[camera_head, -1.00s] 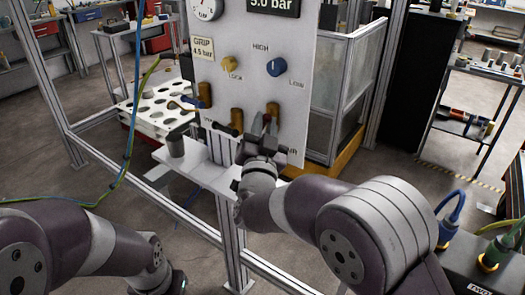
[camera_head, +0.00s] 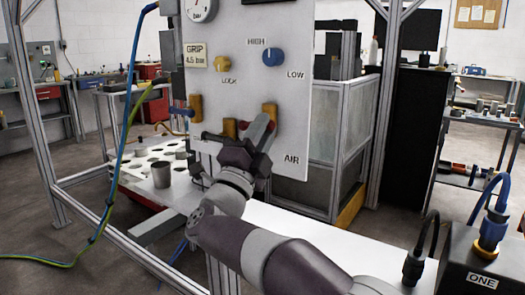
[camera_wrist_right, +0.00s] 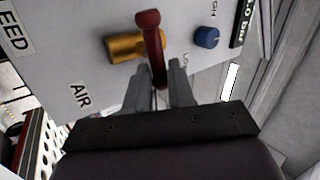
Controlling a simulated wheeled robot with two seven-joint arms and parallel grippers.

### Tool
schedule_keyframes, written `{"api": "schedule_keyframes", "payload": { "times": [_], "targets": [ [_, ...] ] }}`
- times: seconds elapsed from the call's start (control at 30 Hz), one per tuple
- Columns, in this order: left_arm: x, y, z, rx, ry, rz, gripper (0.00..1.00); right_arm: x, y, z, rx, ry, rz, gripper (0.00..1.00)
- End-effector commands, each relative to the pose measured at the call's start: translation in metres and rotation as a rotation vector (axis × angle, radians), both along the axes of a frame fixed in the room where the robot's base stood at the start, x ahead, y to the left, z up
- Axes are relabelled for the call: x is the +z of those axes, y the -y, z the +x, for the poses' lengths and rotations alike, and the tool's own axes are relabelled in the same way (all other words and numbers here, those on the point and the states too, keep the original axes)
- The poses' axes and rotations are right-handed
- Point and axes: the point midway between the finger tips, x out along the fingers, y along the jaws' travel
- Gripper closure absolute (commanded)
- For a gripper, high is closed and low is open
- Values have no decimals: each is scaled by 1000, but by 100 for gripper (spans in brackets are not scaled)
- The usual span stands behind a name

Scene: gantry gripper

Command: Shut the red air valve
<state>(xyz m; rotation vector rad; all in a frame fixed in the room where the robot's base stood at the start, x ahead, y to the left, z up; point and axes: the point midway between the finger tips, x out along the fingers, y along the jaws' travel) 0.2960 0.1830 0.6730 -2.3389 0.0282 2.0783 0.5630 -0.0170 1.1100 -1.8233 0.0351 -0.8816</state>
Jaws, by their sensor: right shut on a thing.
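The red air valve handle (camera_wrist_right: 151,50) shows in the right wrist view, with its brass body (camera_wrist_right: 124,47) behind it on the grey panel. The handle's lower part lies between the two fingers of my right gripper (camera_wrist_right: 157,88), which is shut on it. In the head view the same right gripper (camera_head: 262,132) is at the valve, just above left of the AIR label (camera_head: 291,160). Only a bit of red (camera_head: 272,127) shows beside the fingers there, and the brass stem (camera_head: 269,109) rises behind. My left gripper is out of view.
The panel (camera_head: 300,100) carries a blue knob (camera_head: 274,57), a yellow knob (camera_head: 222,63) and a second valve with a blue lever (camera_head: 181,112). A grey cup (camera_head: 161,174) and a white holed tray (camera_head: 130,168) stand left. A box marked ONE (camera_head: 455,275) is at lower right.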

Motion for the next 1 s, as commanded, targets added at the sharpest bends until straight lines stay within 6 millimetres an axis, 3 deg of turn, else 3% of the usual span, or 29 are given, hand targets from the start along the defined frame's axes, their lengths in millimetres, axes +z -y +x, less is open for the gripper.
{"api": "schedule_keyframes", "payload": {
  "times": [0.03, 0.3, 0.93, 0.97, 1.0],
  "targets": [
    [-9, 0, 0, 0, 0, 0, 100, -7, -1, 1, 0, 14, 22, 100],
    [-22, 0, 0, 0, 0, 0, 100, -7, -1, 1, 1, 81, 115, 100],
    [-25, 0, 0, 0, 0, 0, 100, -6, -1, 1, -1, 105, 147, 100],
    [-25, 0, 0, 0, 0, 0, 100, -6, -1, 1, -1, 105, 147, 70],
    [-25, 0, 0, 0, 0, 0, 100, -6, -1, 1, -1, 105, 147, 58]
  ]
}}
